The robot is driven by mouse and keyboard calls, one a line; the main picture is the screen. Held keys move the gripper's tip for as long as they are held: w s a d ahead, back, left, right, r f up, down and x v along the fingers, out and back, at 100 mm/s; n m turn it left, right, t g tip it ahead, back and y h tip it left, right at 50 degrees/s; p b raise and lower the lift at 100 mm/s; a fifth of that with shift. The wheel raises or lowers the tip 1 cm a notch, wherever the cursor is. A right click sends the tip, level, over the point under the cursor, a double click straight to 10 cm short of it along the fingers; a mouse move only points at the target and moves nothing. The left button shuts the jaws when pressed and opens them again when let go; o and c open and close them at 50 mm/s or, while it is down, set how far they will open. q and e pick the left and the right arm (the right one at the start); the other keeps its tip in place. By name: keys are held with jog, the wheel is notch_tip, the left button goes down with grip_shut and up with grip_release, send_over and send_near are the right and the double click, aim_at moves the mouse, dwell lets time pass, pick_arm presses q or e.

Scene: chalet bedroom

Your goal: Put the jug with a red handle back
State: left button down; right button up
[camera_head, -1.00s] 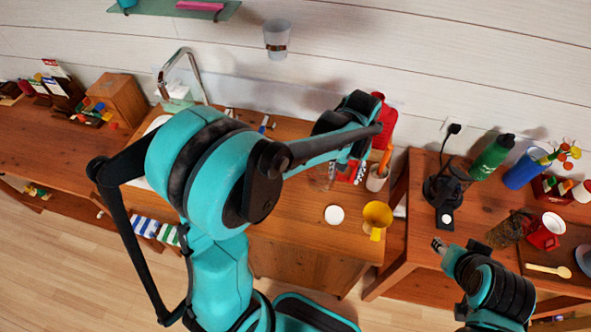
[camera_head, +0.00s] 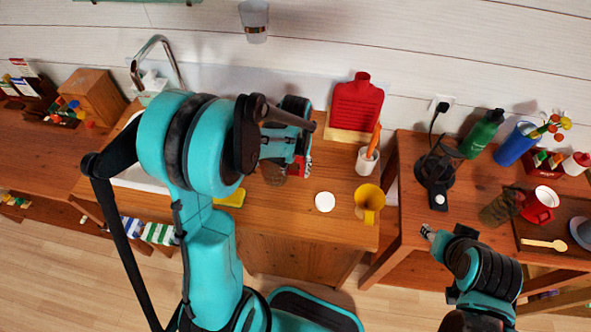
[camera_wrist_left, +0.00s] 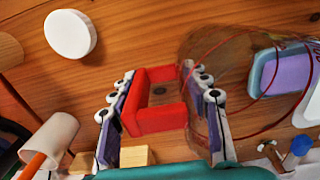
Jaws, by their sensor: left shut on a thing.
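The jug is clear glass with red rims and a red handle. In the left wrist view the red handle (camera_wrist_left: 158,120) lies between the fingers of my left gripper (camera_wrist_left: 165,108), which is shut on it. The see-through jug body (camera_wrist_left: 222,62) extends to the right of the fingers there. In the head view my left gripper (camera_head: 292,160) is over the wooden counter, and the jug (camera_head: 272,172) shows faintly beside it, partly hidden by the arm. I cannot tell whether the jug touches the counter. My right gripper (camera_head: 430,233) is empty near the right table; its jaws are too small to judge.
A white disc (camera_head: 325,201), a yellow mug (camera_head: 368,200) and a white cup (camera_head: 366,160) with an orange item stand right of the jug. A red board-like thing (camera_head: 356,104) is behind them. The sink faucet (camera_head: 156,62) is at left. A black appliance (camera_head: 434,182) stands on the right table.

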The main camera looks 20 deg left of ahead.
pick_arm(q)
jog(key=shift+r, duration=0.1)
jog(key=c, duration=0.8)
grip_release()
jog(key=shift+f, duration=0.2)
jog(key=shift+o, duration=0.2)
jog(key=shift+r, duration=0.15)
